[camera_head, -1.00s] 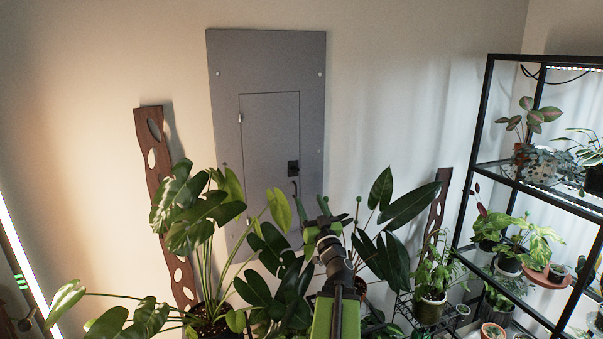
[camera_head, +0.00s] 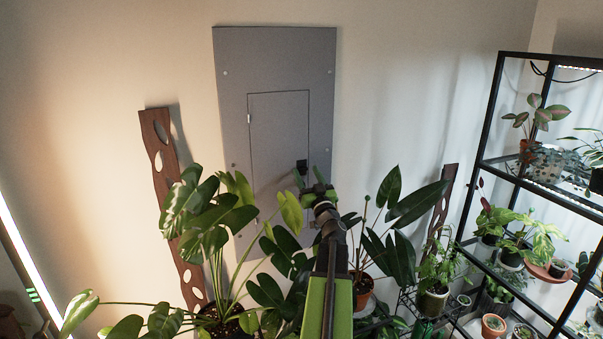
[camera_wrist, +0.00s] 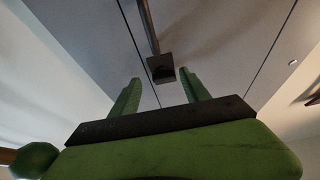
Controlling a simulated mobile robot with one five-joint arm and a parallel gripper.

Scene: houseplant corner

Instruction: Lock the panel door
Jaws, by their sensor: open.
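The grey panel door (camera_head: 275,120) sits flush and looks closed in a larger grey wall panel (camera_head: 230,55). A small black latch (camera_head: 302,164) is at the door's right edge. My gripper (camera_head: 308,176) is open just below and in front of it, hiding the latch's lower part. In the wrist view, the black latch block (camera_wrist: 161,69) lies just beyond and between my green fingertips (camera_wrist: 160,88), with nothing gripped. A dark lever (camera_wrist: 147,25) runs from the block to the top edge. I cannot tell whether the fingers touch the latch.
Large leafy plants (camera_head: 205,215) stand before the panel on both sides of my arm. Brown wooden strips with holes (camera_head: 163,150) lean on the wall. A black shelf (camera_head: 490,110) with potted plants stands at right.

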